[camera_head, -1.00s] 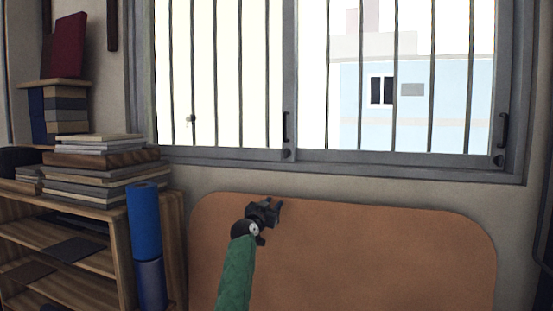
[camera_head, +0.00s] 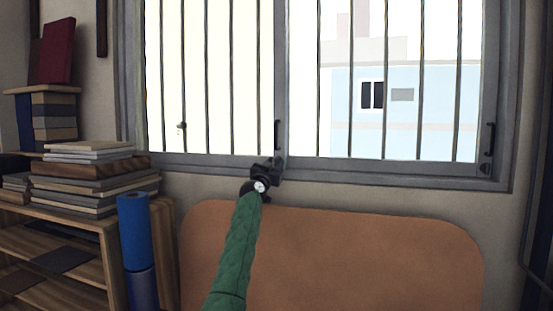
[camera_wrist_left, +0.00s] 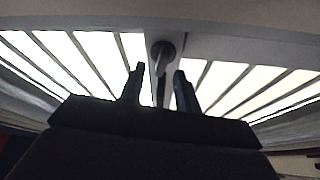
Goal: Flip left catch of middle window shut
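The barred window (camera_head: 300,170) spans the wall in the head view. The dark left catch (camera_wrist_left: 162,52) shows in the left wrist view as a round knob with a short lever on the pale frame. Contact cannot be told. A second catch (camera_head: 486,168) sits at the window's lower right. My right gripper is not in view.
A black handle (camera_head: 277,135) stands on the middle post just above the gripper. A brown board (camera_head: 340,250) leans below the window. A shelf with stacked boards (camera_head: 90,180) and a blue roll (camera_head: 135,230) stand at the left.

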